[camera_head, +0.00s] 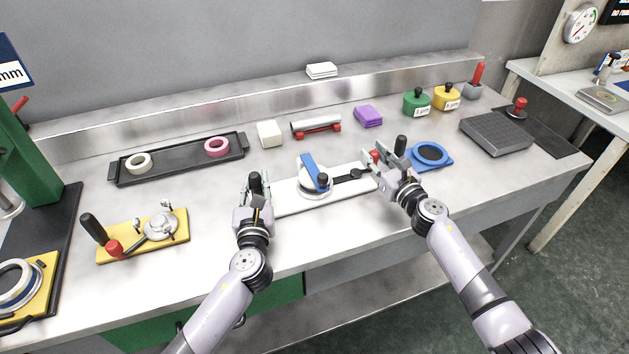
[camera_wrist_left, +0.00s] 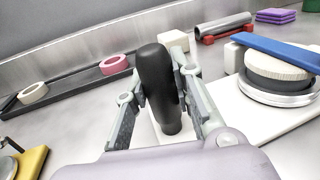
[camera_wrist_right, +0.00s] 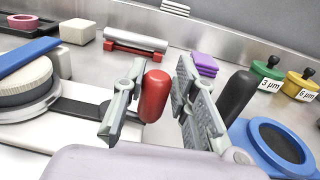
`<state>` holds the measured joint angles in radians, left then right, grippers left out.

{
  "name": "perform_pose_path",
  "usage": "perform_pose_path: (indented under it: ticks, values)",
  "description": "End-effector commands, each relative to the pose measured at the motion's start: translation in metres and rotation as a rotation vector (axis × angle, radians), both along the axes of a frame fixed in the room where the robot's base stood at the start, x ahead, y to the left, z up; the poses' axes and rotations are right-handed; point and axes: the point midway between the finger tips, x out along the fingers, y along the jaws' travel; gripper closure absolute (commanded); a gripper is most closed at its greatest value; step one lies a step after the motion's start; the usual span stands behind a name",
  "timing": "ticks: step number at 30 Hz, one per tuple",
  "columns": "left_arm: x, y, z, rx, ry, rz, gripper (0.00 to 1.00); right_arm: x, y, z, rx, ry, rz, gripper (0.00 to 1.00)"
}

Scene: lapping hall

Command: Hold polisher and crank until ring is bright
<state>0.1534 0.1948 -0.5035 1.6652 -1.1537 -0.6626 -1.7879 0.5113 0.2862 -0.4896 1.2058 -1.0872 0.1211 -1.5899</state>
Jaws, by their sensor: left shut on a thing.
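The polisher has a white base (camera_head: 285,203), a blue arm (camera_head: 310,168) across a pale round disc, and a black crank link leading right. A silvery rim (camera_wrist_left: 275,97) shows under the disc in the left wrist view; whether this is the ring, I cannot tell. My left gripper (camera_head: 255,183) is shut on the black upright handle (camera_wrist_left: 157,85) at the base's left end. My right gripper (camera_head: 379,160) is open, its fingers on either side of the red crank knob (camera_wrist_right: 154,95), with a gap on the right side.
A blue plate (camera_head: 443,164) with a dark disc and a black handle (camera_wrist_right: 236,96) stands close right of my right gripper. Behind are a tray (camera_head: 180,171) with two rings, a cream block (camera_head: 269,134), and a roller (camera_head: 316,124). A yellow fixture (camera_head: 180,230) stands left.

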Motion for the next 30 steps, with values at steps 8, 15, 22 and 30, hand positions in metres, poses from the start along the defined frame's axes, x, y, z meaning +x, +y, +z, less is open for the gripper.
perform_pose_path:
  ticks: [8,15,22,30]
  values:
    - [0.0,0.001,0.0,0.001,0.0,0.003,1.0,-0.001,0.001,0.0,0.0,0.0,0.003,0.55]
    - [0.0,0.001,0.0,0.001,0.001,0.002,1.0,-0.001,0.002,0.0,0.0,-0.001,0.004,0.55]
    - [0.0,0.001,0.0,0.001,0.001,0.001,1.0,-0.013,-0.006,-0.001,-0.003,0.0,0.003,0.55]
    - [0.0,0.0,-0.001,0.0,0.001,0.001,1.0,-0.058,-0.026,-0.001,-0.004,0.001,0.005,0.55]
